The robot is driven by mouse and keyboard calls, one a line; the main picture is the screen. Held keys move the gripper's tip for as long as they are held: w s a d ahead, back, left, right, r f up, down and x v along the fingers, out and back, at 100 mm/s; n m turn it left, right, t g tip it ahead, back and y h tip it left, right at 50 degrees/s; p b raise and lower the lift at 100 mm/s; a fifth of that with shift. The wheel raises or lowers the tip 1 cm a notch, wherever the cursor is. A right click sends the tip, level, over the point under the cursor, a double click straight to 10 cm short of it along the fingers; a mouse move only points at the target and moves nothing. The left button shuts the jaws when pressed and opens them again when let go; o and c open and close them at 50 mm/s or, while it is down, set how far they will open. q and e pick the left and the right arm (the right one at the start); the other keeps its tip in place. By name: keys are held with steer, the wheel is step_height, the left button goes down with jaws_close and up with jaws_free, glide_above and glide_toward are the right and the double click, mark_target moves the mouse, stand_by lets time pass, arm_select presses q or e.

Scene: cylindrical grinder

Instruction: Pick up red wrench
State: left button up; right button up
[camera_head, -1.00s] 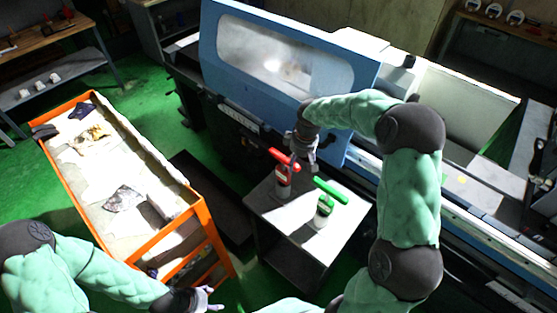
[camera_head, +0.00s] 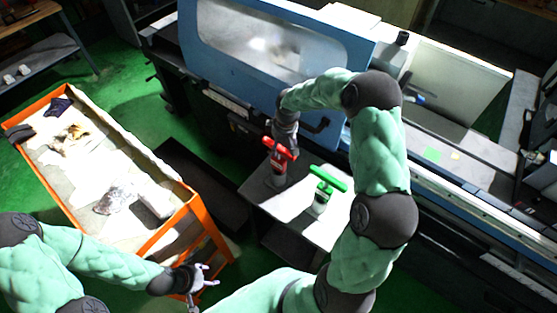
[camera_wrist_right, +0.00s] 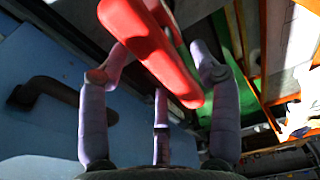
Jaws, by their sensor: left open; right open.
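The red wrench (camera_head: 281,150) stands upright on the small table, its T-shaped red handle on top. My right gripper (camera_head: 284,140) is at the handle from behind and above, its fingers partly hidden in the head view. In the right wrist view, the red handle (camera_wrist_right: 152,45) runs between the spread fingers of my right gripper (camera_wrist_right: 160,72). The gripper is open, and I cannot tell whether any finger touches the handle. My left gripper (camera_head: 204,283) is open and empty, low in the head view, near the orange cart's front end.
A green-handled wrench (camera_head: 328,180) stands just right of the red one on the small table (camera_head: 320,232). The blue grinder door (camera_head: 270,75) with its dark handle is close behind my right gripper. An orange cart (camera_head: 190,215) with cloths stands left.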

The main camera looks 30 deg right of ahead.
mark_target(279, 165)
steer(key=f, duration=0.4)
steer(key=shift+w+a+p, duration=0.2)
steer(key=shift+w+p, duration=0.15)
steer(key=shift+w, duration=0.05)
steer(key=shift+s, duration=0.1)
jaws_close()
steer(key=shift+r, duration=0.1)
steer(key=shift+r, duration=0.1)
